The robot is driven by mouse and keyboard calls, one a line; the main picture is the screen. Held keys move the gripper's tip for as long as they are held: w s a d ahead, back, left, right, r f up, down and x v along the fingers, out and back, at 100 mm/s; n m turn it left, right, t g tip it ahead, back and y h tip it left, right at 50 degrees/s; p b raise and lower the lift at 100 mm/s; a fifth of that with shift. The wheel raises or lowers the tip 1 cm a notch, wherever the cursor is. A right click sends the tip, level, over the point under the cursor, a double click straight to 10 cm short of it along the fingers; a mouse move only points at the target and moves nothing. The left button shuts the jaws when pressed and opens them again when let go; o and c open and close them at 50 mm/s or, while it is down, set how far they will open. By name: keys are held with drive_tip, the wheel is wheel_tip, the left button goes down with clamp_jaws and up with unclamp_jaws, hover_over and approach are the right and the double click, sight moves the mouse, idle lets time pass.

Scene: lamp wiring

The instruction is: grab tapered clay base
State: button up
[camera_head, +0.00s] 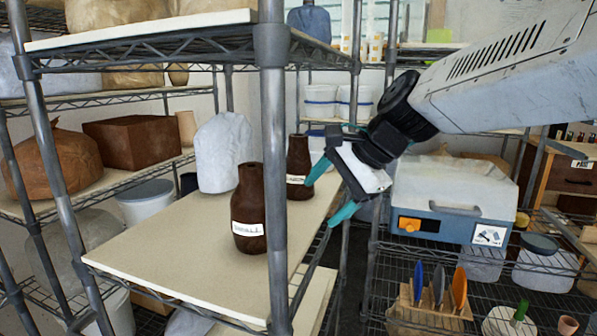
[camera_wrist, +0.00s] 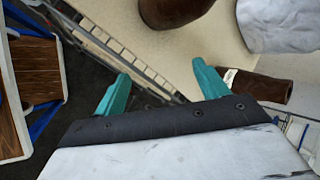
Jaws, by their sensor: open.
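Two dark brown, bottle-shaped clay pieces with narrowing necks and white labels stand upright on the cream shelf board. The nearer piece (camera_head: 249,212) is close to the front post; the farther piece (camera_head: 298,160) is behind it to the right. I cannot tell which one is the tapered clay base. My gripper (camera_head: 327,192) is open and empty, just right of the farther piece and off the shelf's right edge. In the wrist view, its teal fingers (camera_wrist: 160,74) point over the shelf edge. One brown piece (camera_wrist: 262,88) is right of the fingers, another (camera_wrist: 172,10) is ahead.
A grey-white wrapped lump (camera_head: 222,152) stands behind the clay pieces. A metal post (camera_head: 273,170) rises before the shelf board (camera_head: 165,260), whose front left is clear. A blue-grey case (camera_head: 440,222) and a wooden rack with coloured tools (camera_head: 432,305) sit on the right-hand shelving.

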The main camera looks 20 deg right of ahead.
sight(303, 139)
drive_tip(key=w+d+r+m+t, duration=0.1)
drive_tip(key=w+r+m, duration=0.1)
drive_tip(key=w+m, duration=0.3)
drive_tip(key=w+d+r+m+t+y, duration=0.1)
drive_tip(key=w+d+r+m+t, duration=0.1)
drive_tip(key=w+m, duration=0.3)
drive_tip(key=w+d+r+m+t, duration=0.1)
drive_tip(key=w+m, duration=0.4)
drive_tip(key=w, duration=0.7)
drive_tip(key=shift+d+r+m+t, duration=0.3)
drive_tip(key=shift+r+t, duration=0.2)
drive_tip(key=shift+t, duration=0.2)
drive_tip(key=x, duration=0.7)
drive_tip(key=shift+w+d+f, duration=0.15)
drive_tip(key=shift+w, duration=0.25)
clamp_jaws()
